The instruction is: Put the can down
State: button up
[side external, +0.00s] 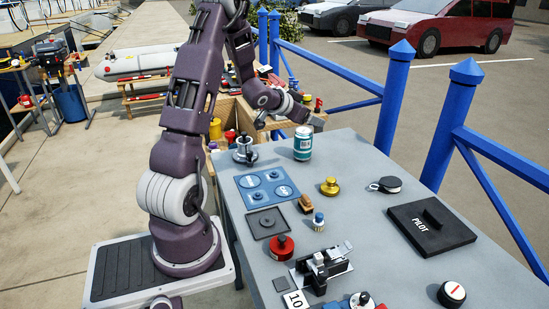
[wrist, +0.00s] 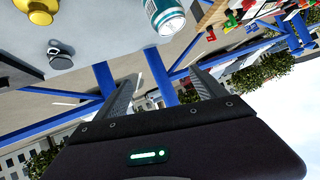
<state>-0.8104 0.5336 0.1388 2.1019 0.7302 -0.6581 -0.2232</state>
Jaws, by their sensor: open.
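A teal and white can (side external: 303,144) stands upright on the grey table (side external: 360,160), near its far edge. It also shows at the top of the wrist view (wrist: 166,18), outside the space between my fingers. My gripper (side external: 316,121) is at the far end of the table, just above and beyond the can in the side view. The wrist view shows both fingers (wrist: 160,84) spread apart with nothing between them. In the side view the fingertips are small and hard to make out.
A silver winch-like part (side external: 245,151) and a blue panel with round pads (side external: 267,187) lie left of the can. A gold knob (side external: 329,187), a black pulley-like piece (side external: 385,185) and a black PILOT case (side external: 432,226) are nearer. Blue railing posts (side external: 396,95) border the right side.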

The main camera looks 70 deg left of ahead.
jog(key=s+d+r+g, duration=0.1)
jog(key=d+r, duration=0.4)
jog(key=d, duration=0.2)
jog(key=s+d+r+g, duration=0.1)
jog(key=s+d+r, duration=0.1)
jog(key=d+r, duration=0.4)
jog(key=s+d+f+m+g+h, duration=0.1)
jog(key=s+d+m+g+h, duration=0.2)
jog(key=s+d, duration=1.9)
jog(key=d+h, duration=0.1)
jog(key=h, duration=0.1)
jog(key=shift+d+f+h, duration=0.2)
jog(key=shift+d+h, duration=0.1)
jog(key=shift+d, duration=0.05)
